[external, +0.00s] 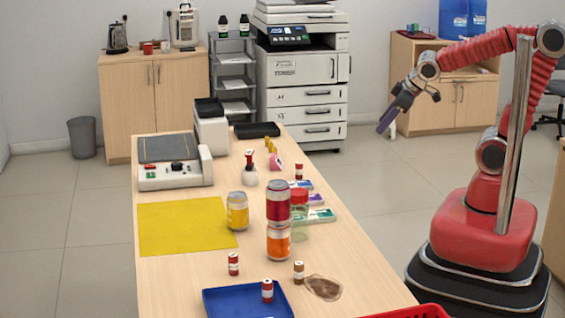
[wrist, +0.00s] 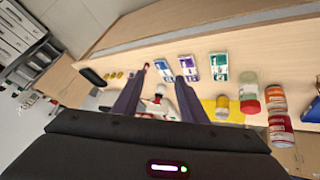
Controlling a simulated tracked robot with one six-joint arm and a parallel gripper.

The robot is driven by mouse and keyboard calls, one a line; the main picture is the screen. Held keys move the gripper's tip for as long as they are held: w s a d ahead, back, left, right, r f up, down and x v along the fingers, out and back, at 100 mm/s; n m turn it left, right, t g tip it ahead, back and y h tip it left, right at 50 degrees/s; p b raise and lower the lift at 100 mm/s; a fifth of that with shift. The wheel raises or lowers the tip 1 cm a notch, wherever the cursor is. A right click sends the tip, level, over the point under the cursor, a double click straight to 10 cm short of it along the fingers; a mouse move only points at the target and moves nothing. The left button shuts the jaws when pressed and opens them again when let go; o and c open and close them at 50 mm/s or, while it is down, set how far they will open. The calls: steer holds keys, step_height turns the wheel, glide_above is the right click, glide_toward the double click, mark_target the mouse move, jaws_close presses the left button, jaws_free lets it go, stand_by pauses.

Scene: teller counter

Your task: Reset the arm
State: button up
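My arm (external: 480,50) is red and rises from its base at the right, bending over toward the counter. My gripper (external: 411,109) hangs in the air to the right of the counter, clear of everything on it. In the wrist view my gripper (wrist: 160,76) shows two dark purple fingers spread apart, with nothing held between them. The counter's items show beyond and between the fingers, at a distance.
The wooden counter (external: 160,285) carries stacked cans (external: 278,220), a yellow can (external: 237,211), a jar (external: 299,214), a yellow mat (external: 180,228) and a blue tray (external: 225,304). A red basket (external: 415,312) is at the front. Open floor (external: 365,180) lies between counter and arm.

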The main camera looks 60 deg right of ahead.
steer(key=s+r+m+g, duration=0.1)
steer(key=s+r+m, duration=0.2)
steer(key=s, duration=0.6)
steer(key=shift+s+d+r+y, duration=0.25)
steer(key=shift+s+r+y, duration=0.15)
stand_by(0.5)
